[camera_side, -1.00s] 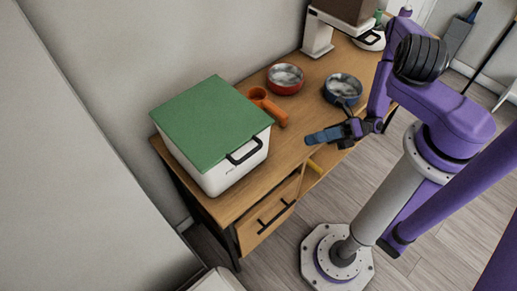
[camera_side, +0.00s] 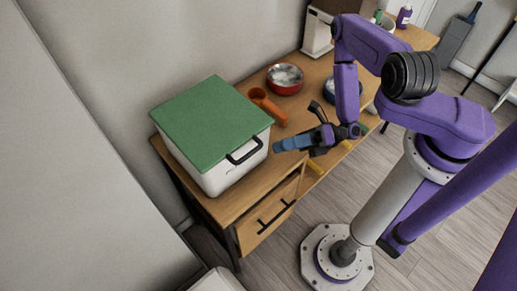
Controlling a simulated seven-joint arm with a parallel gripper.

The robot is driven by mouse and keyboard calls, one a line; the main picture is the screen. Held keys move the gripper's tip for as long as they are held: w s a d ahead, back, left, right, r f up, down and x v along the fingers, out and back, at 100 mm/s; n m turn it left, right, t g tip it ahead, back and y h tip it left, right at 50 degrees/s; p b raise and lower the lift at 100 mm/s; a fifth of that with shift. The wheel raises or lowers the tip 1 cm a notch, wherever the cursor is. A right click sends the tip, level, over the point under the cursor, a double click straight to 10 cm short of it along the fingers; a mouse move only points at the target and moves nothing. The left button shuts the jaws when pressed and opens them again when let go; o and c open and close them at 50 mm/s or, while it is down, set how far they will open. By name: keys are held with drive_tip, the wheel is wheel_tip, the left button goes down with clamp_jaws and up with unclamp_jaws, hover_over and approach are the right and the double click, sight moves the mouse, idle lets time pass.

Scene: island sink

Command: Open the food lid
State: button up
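The food container (camera_side: 215,173) is a white box at the left end of the wooden table. Its flat green lid (camera_side: 212,122) lies on top and covers it, so the inside is hidden. A black handle (camera_side: 246,153) is at the lid's edge on the side facing my arm. My gripper (camera_side: 284,144), with blue fingertips, is just right of the handle, pointing left towards it and apart from it. The fingers overlap from this side, so their opening cannot be made out. Nothing is visibly held.
An orange scoop-like tool (camera_side: 268,106) lies right of the container, close behind my gripper. A red bowl (camera_side: 285,79) and a blue bowl (camera_side: 329,88), partly hidden by my arm, stand farther along. A wall is behind the table. A drawer (camera_side: 270,211) is below the container.

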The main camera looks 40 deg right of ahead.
drive_tip(key=shift+x, duration=4)
drive_tip(key=shift+r, duration=0.1)
clamp_jaws()
